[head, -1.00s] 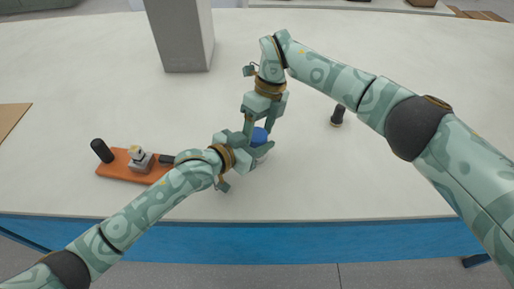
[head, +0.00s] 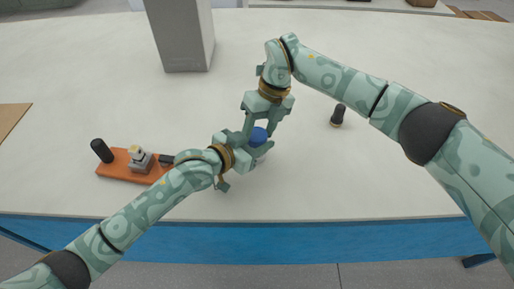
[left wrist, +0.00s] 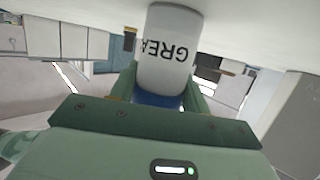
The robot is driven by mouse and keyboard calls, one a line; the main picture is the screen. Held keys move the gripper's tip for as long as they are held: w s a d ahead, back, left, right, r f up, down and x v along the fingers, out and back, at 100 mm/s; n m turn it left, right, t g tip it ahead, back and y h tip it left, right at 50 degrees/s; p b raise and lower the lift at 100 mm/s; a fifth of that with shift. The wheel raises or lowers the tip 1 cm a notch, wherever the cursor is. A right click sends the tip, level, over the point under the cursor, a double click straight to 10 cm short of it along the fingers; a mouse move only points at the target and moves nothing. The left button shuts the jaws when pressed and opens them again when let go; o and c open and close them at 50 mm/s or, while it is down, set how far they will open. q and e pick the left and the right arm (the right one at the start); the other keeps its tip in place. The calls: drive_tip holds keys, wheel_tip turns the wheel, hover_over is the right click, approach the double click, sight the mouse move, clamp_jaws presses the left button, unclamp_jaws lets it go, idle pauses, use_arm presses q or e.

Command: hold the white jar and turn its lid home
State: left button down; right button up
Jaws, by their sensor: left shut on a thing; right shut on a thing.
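The white jar (left wrist: 168,50) stands on the table, with dark lettering on its side in the left wrist view. Its blue lid (head: 258,137) is on top; a blue band also shows low in the left wrist view (left wrist: 158,100). My left gripper (head: 251,147) is shut on the jar from the left, its fingers on both sides of it. My right gripper (head: 259,123) reaches down from above and is shut on the lid. The fingers hide most of the jar in the head view, and the lid's seating cannot be seen.
An orange board (head: 125,167) with a black cylinder (head: 102,150) and a grey-and-white fitting (head: 139,158) lies left of the jar. A small dark cylinder (head: 338,115) stands to the right. A grey column (head: 184,35) rises behind. The table's front edge is near.

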drive_tip(key=o, duration=1.1)
wheel_tip(320, 180, up, 4)
use_arm(q)
drive_tip(key=shift+f, duration=0.2)
use_arm(e)
drive_tip(key=shift+a+r, duration=0.1)
drive_tip(key=shift+r, duration=0.3)
drive_tip(key=shift+c, duration=0.2)
drive_tip(key=o, duration=0.4)
use_arm(q)
drive_tip(key=shift+s, duration=0.1)
